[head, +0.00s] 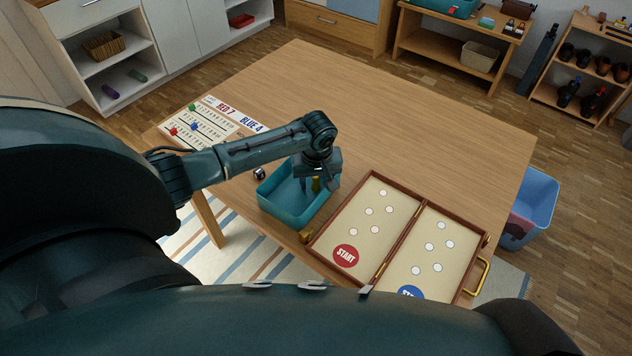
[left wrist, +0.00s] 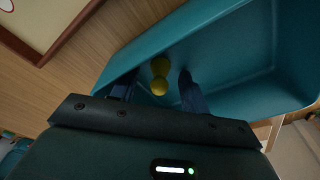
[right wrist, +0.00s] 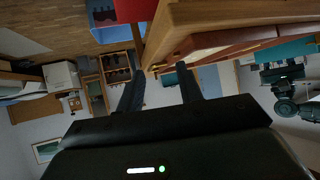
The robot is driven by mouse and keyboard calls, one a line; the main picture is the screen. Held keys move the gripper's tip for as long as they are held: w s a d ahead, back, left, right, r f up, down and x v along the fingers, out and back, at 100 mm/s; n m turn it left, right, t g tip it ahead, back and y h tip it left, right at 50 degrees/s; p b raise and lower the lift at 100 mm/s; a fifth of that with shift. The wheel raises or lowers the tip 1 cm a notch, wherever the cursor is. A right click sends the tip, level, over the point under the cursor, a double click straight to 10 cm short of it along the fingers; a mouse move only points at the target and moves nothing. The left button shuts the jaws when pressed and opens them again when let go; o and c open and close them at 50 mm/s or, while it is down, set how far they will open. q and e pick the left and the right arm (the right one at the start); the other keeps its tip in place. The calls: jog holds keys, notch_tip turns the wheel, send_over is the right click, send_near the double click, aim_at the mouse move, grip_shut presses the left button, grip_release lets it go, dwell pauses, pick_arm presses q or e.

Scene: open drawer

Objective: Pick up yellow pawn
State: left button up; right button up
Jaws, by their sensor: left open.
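The yellow pawn (head: 315,184) stands inside a teal tray (head: 283,217) on the wooden table. In the left wrist view the pawn (left wrist: 160,76) shows as two rounded yellow parts between the fingers of my left gripper. My left gripper (head: 313,185) is open, points down into the tray, and has its fingers on either side of the pawn. Whether a finger touches the pawn cannot be told. My right gripper (right wrist: 160,92) shows in its wrist view with its fingers apart and nothing between them, near the table's edge.
An open wooden game case (head: 404,230) with START circles lies right of the tray. A score sheet (head: 209,124) with pegs lies to the left, and a die (head: 260,174) sits beside the tray. The table's far part (head: 400,120) is clear. A blue bin (head: 532,200) stands beyond the right edge.

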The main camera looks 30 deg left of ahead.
pick_arm(q)
jog(key=shift+c, duration=0.5)
grip_shut()
jog(key=shift+r, duration=0.1)
